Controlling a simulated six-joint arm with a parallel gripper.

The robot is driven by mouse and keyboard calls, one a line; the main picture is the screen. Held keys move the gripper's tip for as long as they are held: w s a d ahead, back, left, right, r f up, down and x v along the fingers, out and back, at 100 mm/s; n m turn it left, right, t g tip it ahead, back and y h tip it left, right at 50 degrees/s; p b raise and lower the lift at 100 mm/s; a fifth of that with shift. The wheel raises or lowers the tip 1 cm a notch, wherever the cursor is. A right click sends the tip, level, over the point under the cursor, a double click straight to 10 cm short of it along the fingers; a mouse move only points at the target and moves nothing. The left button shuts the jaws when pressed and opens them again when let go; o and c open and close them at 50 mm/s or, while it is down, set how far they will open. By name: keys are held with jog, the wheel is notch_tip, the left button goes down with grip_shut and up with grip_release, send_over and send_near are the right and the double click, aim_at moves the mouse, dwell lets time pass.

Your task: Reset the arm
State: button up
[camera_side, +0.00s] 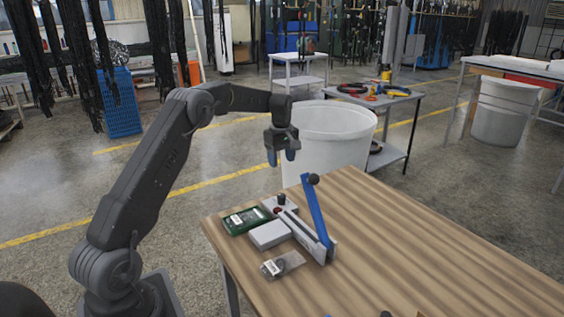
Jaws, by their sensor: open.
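My gripper (281,156) hangs at the end of my dark grey arm, pointing down, with blue fingertips. It is open and empty. It is in the air, above and behind the far left part of the wooden table (400,235), touching nothing. On the table below it stands a grey fixture with a raised blue lever (314,210) that has a black knob at its top.
A large white bin (335,133) stands behind the table. A cart with tools (385,98) is farther back. The table's right part is mostly clear.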

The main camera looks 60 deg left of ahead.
jog(key=s+d+r+m+t, duration=0.1)
jog(key=s+d+r+m, duration=0.35)
jog(key=d+r, duration=0.4)
jog(key=s+d+r+m+t, duration=0.2)
jog(key=s+d+r+m, duration=0.2)
jog(key=s+d+r, duration=0.45)
jog(key=s+d+f+m+t, duration=0.1)
jog(key=s+d+f+m, duration=0.1)
jog(key=s+d+m, duration=0.3)
jog(key=s+d+f+m+t, duration=0.1)
jog(key=s+d+m, duration=0.3)
jog(key=s+d, duration=0.4)
jog(key=s+f, duration=0.1)
jog(key=s, duration=0.4)
jog(key=shift+f+m+t, duration=0.3)
jog(key=shift+f+m, duration=0.05)
